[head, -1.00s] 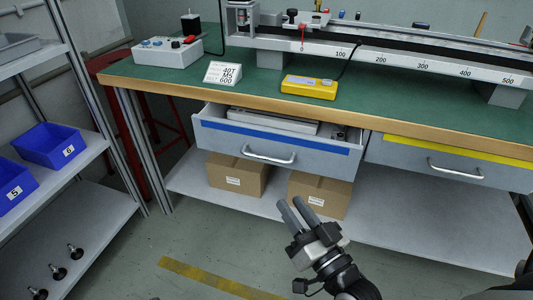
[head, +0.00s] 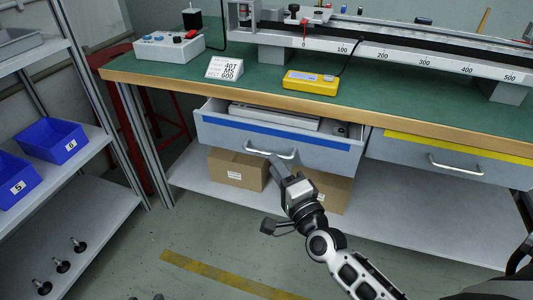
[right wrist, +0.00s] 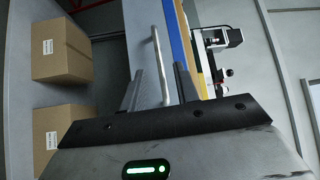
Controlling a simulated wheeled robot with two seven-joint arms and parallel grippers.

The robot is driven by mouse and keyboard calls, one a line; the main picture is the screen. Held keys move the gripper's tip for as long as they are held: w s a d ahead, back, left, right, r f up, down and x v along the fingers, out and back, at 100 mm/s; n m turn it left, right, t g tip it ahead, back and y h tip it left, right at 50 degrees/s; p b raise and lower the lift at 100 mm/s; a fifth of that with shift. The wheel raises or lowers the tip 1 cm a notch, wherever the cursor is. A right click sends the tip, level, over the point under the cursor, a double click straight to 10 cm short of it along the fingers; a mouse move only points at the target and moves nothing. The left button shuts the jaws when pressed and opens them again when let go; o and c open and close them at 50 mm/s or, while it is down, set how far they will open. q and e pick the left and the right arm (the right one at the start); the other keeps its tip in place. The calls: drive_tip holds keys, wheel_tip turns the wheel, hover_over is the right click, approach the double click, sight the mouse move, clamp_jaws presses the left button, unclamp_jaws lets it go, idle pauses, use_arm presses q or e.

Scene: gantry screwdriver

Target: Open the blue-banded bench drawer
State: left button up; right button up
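The blue-banded bench drawer (head: 230,133) stands partly pulled out below the bench top, with a flat grey item and small parts inside. Its bar handle (head: 262,151) is on the front below the blue band. My right gripper (head: 278,166) is at the handle in the head view. In the right wrist view the handle (right wrist: 158,55) runs between the two parted fingers (right wrist: 157,88); I see no finger closed on it. Two small grey tips at the bottom edge of the head view may be my left gripper; too little shows to tell its state.
A yellow-banded drawer (head: 440,163) is shut at the right. Cardboard boxes (head: 237,170) stand on the lower shelf (head: 400,224). The bench top (head: 250,76) holds a rail, a control box and a yellow device. A rack with blue bins (head: 50,142) is at the left.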

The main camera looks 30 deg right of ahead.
sight(266, 152)
drive_tip(key=w, duration=0.5)
drive_tip(key=shift+w+r, duration=0.3)
drive_tip(key=shift+r, duration=0.1)
clamp_jaws()
